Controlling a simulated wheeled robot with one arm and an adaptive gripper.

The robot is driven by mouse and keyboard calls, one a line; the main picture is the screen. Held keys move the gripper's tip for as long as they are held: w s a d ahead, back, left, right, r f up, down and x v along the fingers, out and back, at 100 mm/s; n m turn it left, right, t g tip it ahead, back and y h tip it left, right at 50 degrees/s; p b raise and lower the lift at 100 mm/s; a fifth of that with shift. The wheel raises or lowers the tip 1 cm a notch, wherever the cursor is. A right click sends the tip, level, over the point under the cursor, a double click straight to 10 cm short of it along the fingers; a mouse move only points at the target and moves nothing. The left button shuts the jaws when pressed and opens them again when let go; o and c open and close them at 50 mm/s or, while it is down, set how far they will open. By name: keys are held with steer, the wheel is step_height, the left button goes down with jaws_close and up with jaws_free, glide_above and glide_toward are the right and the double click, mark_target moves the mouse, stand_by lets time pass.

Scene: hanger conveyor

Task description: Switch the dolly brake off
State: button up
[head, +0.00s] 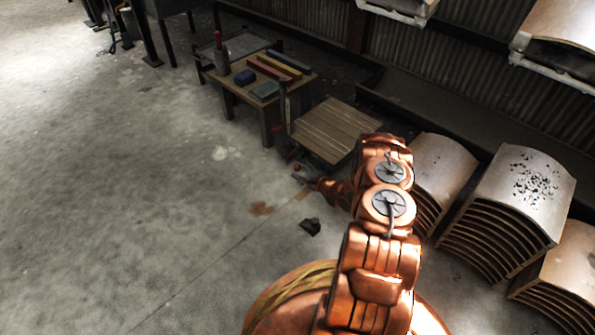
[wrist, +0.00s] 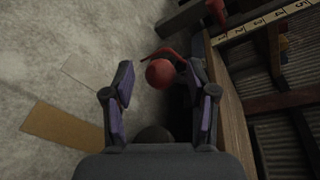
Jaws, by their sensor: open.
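The dolly (head: 335,130) has a slatted wooden deck and stands on the floor beyond my arm. Its wooden edge (wrist: 229,110) runs down the right side in the wrist view. The brake shows as a red ball knob (wrist: 160,73) on a red lever by that edge. My gripper (wrist: 161,82) is open, with the knob appearing between its two fingers. I cannot tell whether either finger touches it. In the head view my gripper (head: 305,178) is small, low beside the dolly's near left corner. The lever's lower part is hidden.
A low wooden table (head: 262,85) with coloured bars, a blue block and a bottle stands behind the dolly. Stacks of curved panels (head: 515,190) stand at right. A small dark object (head: 310,227) lies on the floor. The floor at left is open.

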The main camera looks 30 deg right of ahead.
steer(key=shift+x, duration=0.75)
steer(key=shift+c, duration=0.3)
jaws_close()
